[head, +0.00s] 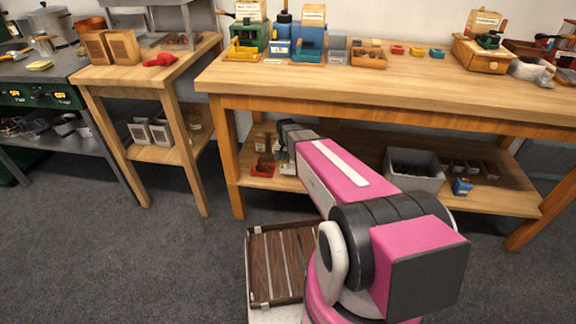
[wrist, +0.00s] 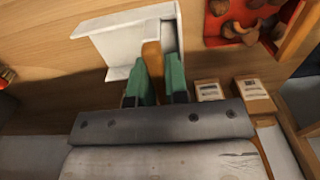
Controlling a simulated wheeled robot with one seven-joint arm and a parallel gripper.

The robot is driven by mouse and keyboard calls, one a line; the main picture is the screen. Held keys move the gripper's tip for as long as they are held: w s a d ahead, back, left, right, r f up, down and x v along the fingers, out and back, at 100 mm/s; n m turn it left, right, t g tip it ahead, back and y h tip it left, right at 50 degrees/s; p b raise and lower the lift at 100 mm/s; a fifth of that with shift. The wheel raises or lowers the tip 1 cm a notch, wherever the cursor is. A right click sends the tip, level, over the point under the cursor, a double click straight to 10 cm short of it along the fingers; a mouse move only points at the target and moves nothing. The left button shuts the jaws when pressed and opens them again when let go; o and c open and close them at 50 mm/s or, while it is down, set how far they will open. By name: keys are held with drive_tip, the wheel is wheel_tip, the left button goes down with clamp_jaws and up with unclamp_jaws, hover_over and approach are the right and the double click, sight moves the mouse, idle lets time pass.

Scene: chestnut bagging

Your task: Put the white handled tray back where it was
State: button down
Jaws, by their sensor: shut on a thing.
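The white handled tray (wrist: 112,48) is at the top middle of the wrist view, with a flat white body and a tan upright handle (wrist: 152,62). My gripper (wrist: 160,78) has green fingers shut on this handle. In the head view my arm reaches down to the left part of the bench's lower shelf (head: 330,188). A small white part of the tray (head: 288,167) shows there; my arm hides most of the gripper. I cannot tell whether the tray touches the shelf.
A red tray (wrist: 212,41) with chestnuts lies right of the white tray. Two labelled wooden blocks (wrist: 250,92) stand near my fingers on the right. A grey bin (head: 415,178) stands further right on the shelf. The bench leg (head: 228,160) is on the left.

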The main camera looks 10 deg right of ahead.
sight(288, 167)
drive_tip(key=shift+w+d+f, duration=0.25)
drive_tip(key=shift+d+f, duration=0.15)
drive_tip(key=shift+d, duration=0.05)
drive_tip(key=shift+f, duration=1.95)
drive_tip(key=shift+f, duration=0.15)
drive_tip(key=c, duration=1.1)
unclamp_jaws()
drive_tip(key=shift+r, duration=3.95)
